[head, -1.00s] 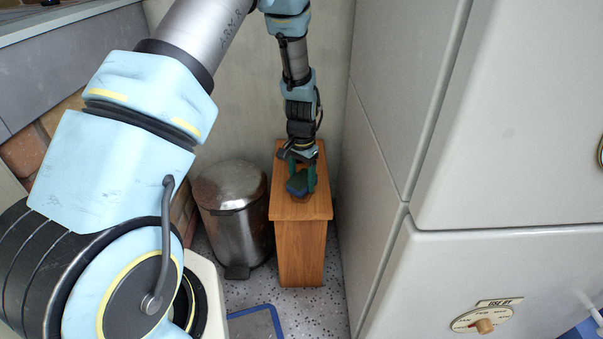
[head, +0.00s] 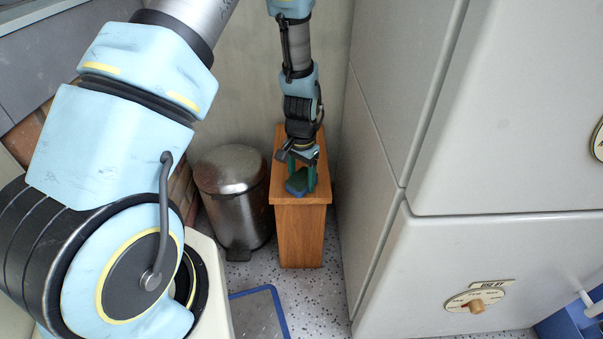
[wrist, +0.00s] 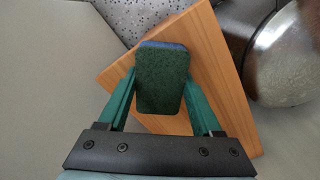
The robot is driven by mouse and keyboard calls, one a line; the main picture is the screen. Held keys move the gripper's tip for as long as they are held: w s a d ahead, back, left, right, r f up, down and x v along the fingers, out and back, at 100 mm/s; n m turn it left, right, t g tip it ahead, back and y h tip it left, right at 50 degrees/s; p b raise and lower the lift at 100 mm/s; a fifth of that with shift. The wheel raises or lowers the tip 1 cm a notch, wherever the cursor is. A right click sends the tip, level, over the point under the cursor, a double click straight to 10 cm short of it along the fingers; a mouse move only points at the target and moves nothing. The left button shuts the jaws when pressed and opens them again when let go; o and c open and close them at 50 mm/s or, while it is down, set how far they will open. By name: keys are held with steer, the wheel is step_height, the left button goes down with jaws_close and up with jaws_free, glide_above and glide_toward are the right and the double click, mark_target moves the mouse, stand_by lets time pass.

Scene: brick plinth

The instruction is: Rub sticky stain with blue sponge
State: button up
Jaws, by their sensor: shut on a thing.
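The blue sponge (head: 297,184) has a dark green face and is held between the green fingers of my gripper (head: 301,180), low over the front end of the wooden plinth top (head: 280,195). In the wrist view the sponge (wrist: 161,82) shows its dark green side with a blue strip at the far edge, and the fingers of my gripper (wrist: 160,85) press its two sides. I cannot tell whether the sponge touches the top. No stain shows clearly now; the surface under the sponge is hidden.
A steel pedal bin (head: 236,195) stands close to the plinth's left. A large pale cabinet (head: 385,190) rises close on its right, and a wall stands behind. A blue-edged grey mat (head: 255,315) lies on the speckled floor in front.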

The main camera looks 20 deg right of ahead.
mark_target(299, 167)
steer(key=shift+a, duration=0.45)
steer(key=shift+w+d+r+p, duration=0.1)
steer(key=shift+w+d+p, duration=0.2)
steer(key=shift+w, duration=0.7)
steer(key=shift+w+d+r+p, duration=0.15)
steer(key=shift+w+d, duration=0.25)
steer(key=shift+w, duration=0.6)
steer(key=shift+w+d+f, duration=0.1)
steer(key=shift+w+d, duration=0.3)
steer(key=shift+w, duration=0.9)
steer(key=shift+w+d+f, duration=0.15)
steer(key=shift+w+d, duration=0.25)
steer(key=shift+w, duration=0.85)
steer(key=shift+w+d+f, duration=0.1)
steer(key=shift+w+d, duration=0.3)
steer(key=shift+w, duration=0.9)
steer(key=shift+w+r, duration=0.1)
steer(key=shift+r, duration=0.05)
